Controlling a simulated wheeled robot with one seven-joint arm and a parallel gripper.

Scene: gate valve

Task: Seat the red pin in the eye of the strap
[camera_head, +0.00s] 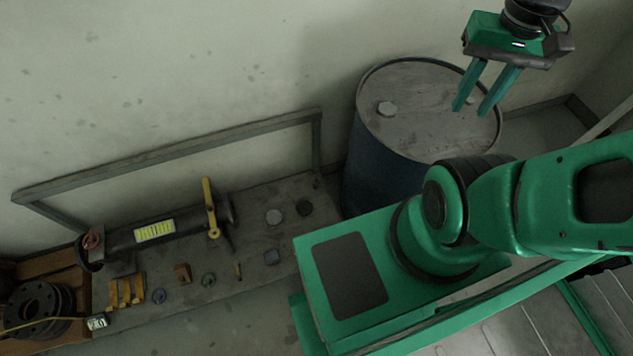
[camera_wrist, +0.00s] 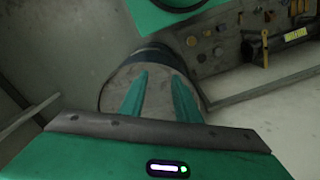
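I cannot make out the red pin or the strap's eye for certain in either view. A small reddish round part (camera_head: 92,240) shows at the left end of the dark pipe assembly (camera_head: 187,223) on the bench; its details are too small to tell. A yellow upright bar (camera_head: 210,205) stands across the pipe's right part, and it also shows in the wrist view (camera_wrist: 265,43). My gripper (camera_head: 474,110) is open and empty, high above the drum and far from the bench parts. Its two green fingers, apart with nothing between them, show in the wrist view (camera_wrist: 160,76).
A dark blue drum (camera_head: 420,115) with a grey lid stands below my gripper. The low bench (camera_head: 255,190) carries several small blocks, rings and discs, with yellow blocks (camera_head: 126,290) at left. A grey rail (camera_head: 165,153) runs behind it. Flanges (camera_head: 37,305) sit far left.

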